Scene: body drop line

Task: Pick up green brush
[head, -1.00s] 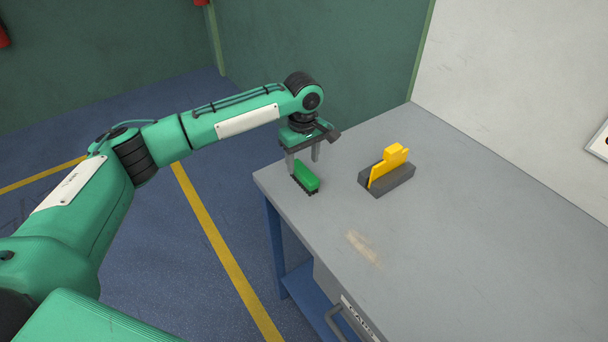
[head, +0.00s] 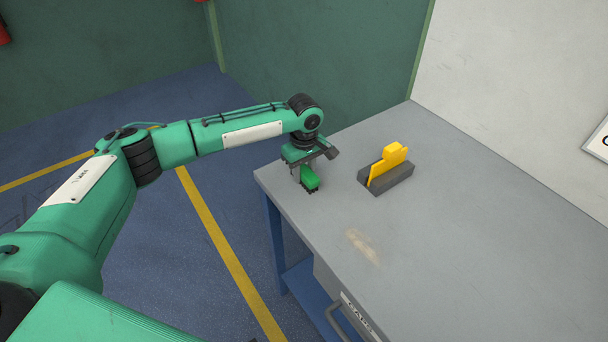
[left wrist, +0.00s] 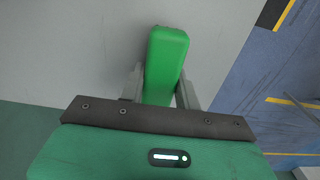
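The green brush (head: 310,181) lies on the grey table near its left corner. My left gripper (head: 306,175) is low over the brush, pointing down, with its fingers on either side of it. In the left wrist view the green brush (left wrist: 166,60) runs between the two fingers of the left gripper (left wrist: 162,88). The fingers stand close along its sides; a small gap seems to show at the left one, and whether they touch is not clear. The fingertips and the brush's bristles are mostly hidden. My right gripper is not in view.
A yellow piece (head: 388,166) stands in a dark grey block (head: 398,180) to the right of the brush. The table top (head: 450,240) is clear in front and to the right. A white wall rises behind the table, and a drawer with a handle is at its front.

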